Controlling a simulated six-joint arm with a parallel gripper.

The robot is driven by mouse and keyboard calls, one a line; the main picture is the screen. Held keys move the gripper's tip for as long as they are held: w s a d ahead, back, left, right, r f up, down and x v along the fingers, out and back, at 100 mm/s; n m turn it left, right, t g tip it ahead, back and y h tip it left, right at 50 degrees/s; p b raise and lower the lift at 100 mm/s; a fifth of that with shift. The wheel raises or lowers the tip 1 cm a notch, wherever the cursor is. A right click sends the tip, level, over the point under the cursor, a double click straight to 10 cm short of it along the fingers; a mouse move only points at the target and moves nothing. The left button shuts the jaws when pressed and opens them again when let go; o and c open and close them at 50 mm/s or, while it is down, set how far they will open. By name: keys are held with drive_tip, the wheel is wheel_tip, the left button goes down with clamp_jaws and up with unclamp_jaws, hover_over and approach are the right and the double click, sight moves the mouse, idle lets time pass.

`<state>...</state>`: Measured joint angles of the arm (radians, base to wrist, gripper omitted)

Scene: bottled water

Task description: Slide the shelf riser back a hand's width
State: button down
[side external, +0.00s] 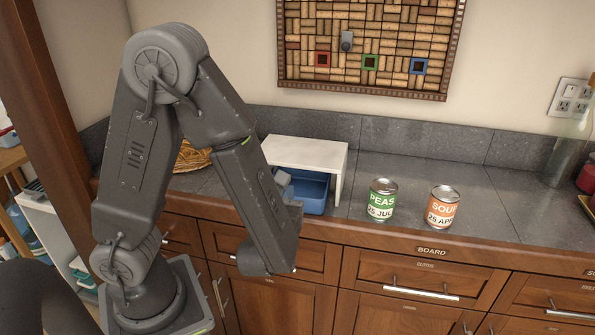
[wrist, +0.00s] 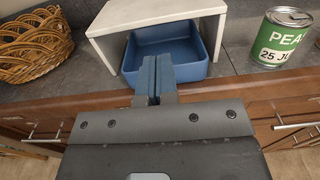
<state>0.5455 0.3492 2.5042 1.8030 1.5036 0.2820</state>
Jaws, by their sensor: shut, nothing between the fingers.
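The bin also shows in the side view (side external: 312,190), partly hidden by my arm. My gripper (wrist: 154,62) is shut and empty, with its fingertips in front of the bin's near wall in the wrist view. I cannot tell whether they touch it. In the side view my arm hides the riser's left part.
A green PEAS can (side external: 382,200) and an orange SOUP can (side external: 444,207) stand right of the riser. A wicker basket (wrist: 35,48) stands to its left. A corkboard (side external: 365,45) hangs above. The counter right of the SOUP can is largely clear.

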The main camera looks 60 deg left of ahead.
approach(307, 150)
idle(0.4)
drive_tip(key=shift+d, duration=0.1)
drive_tip(key=x, duration=1)
drive_tip(key=shift+w, duration=0.1)
